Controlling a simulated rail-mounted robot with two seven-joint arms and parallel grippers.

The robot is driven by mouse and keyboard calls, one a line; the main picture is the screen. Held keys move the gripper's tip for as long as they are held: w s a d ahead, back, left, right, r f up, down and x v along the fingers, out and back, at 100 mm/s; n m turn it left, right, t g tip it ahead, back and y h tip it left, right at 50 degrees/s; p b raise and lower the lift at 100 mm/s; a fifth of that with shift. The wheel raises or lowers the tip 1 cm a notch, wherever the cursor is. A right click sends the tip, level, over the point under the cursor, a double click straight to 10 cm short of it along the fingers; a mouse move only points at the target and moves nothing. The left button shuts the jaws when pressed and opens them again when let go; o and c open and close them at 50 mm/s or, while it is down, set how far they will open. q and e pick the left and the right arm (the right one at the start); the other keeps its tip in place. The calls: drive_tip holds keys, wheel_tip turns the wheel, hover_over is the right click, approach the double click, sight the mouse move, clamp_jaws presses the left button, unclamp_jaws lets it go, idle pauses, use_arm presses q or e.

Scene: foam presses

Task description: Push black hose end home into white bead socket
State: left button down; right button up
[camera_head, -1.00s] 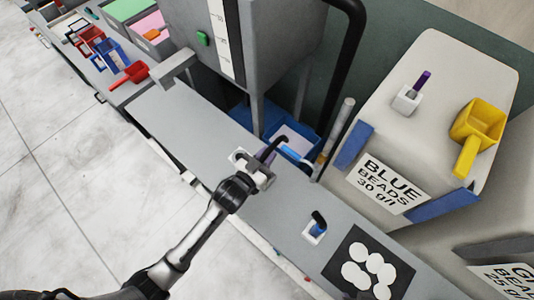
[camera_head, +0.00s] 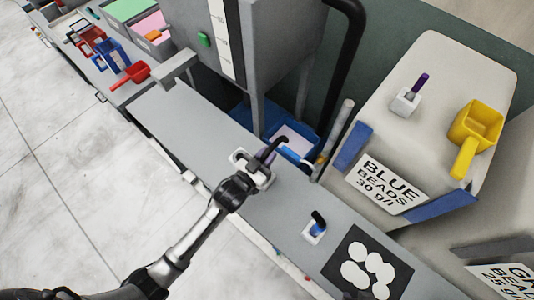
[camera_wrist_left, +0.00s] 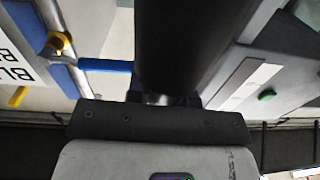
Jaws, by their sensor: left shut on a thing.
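My left gripper (camera_head: 256,168) is over the grey bench and shut on the black hose end (camera_head: 274,147), which sticks out up and to the right. In the left wrist view the hose (camera_wrist_left: 190,45) is a wide dark cylinder running up from the gripper. White shows on both sides of the gripper, and a little purple shows beside the hose. I cannot tell whether this white is a socket, or whether the hose end is in anything. A white block (camera_head: 313,233) with a blue, black-topped piece stands on the bench to the right. My right gripper is not in view.
A bag marked BLUE BEADS (camera_head: 390,185) carries another white block (camera_head: 405,101) with a purple piece, and a yellow scoop (camera_head: 477,130). A blue bin (camera_head: 293,140) sits behind the gripper. A dark mat (camera_head: 345,252) with white discs lies at right. The bench's upper left (camera_head: 180,110) is clear.

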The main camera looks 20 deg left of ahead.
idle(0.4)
use_arm(q)
drive_tip(key=shift+f+b, duration=0.65)
drive_tip(key=shift+f, duration=0.3)
drive_tip(key=shift+f+b, duration=0.6)
drive_tip(key=shift+f, duration=0.5)
drive_tip(key=c, duration=1.1)
unclamp_jaws()
drive_tip(key=shift+o, duration=0.9)
drive_tip(key=v, duration=1.3)
drive_tip(key=shift+s, duration=0.4)
drive_tip(key=shift+a, duration=0.1)
